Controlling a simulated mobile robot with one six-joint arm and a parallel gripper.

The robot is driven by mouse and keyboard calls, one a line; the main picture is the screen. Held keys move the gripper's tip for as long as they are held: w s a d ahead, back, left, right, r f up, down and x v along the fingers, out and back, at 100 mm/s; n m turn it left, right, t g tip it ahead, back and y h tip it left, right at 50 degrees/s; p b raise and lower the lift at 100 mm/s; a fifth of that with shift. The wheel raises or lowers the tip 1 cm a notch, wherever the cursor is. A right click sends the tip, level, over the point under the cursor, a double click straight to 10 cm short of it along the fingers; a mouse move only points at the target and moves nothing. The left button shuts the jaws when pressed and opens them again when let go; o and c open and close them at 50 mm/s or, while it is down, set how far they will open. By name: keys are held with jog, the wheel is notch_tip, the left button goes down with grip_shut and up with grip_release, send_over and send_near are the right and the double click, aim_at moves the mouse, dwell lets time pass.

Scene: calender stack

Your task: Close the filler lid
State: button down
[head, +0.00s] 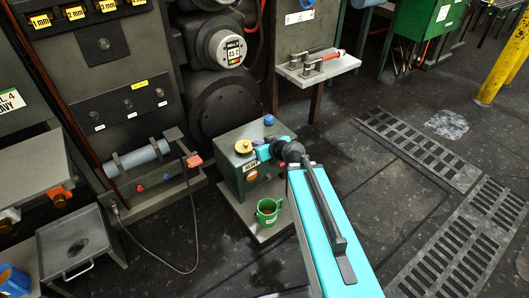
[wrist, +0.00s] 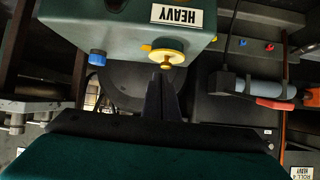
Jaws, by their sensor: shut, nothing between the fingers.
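A dark green box (head: 236,178) with a HEAVY label stands low beside the rolls. A round yellow cap (head: 243,146) is on its top, likely the filler lid; I cannot tell how far it is open. In the head view my teal and black wrist hides part of the box top and the fingertips.
A blue knob (head: 269,119) is on the box's far top edge. A green mug (head: 268,210) stands in front on the base plate. A grey-blue cylinder (head: 138,160) with a hanging cable is to the left. A small shelf (head: 318,67) with a red-handled clamp is behind.

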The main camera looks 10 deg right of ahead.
jog(key=shift+s+d+f+p, duration=0.35)
jog(key=shift+s+p, duration=0.4)
jog(key=shift+p, duration=0.7)
jog(key=shift+s+d+f+p, duration=0.3)
jog(key=shift+s+p, duration=0.45)
jog(key=shift+p, duration=0.65)
jog(key=shift+s+d+f+p, duration=0.35)
jog(key=shift+s+p, duration=0.4)
jog(key=shift+p, duration=0.7)
jog(key=s+a+f+n+g+p, duration=0.1)
jog(key=s+a+f+g+p, duration=0.25)
jog(key=s+p, duration=0.6)
jog(key=s+a+f+n+g+p, duration=0.2)
jog(key=s+a+g+p, duration=0.35)
jog(key=s, duration=0.75)
jog(key=s+d+m+g+h+p, duration=0.1)
jog(key=s+d+m+g+h, duration=0.1)
jog(key=s+d, duration=0.3)
jog(key=s+d+m+g+h+p, duration=0.1)
jog(key=s+d+m+g, duration=0.4)
jog(key=s, duration=0.8)
jog(key=shift+s+f+h+p, duration=0.3)
jog(key=shift+f+h+p, duration=0.05)
jog(key=shift+h, duration=0.35)
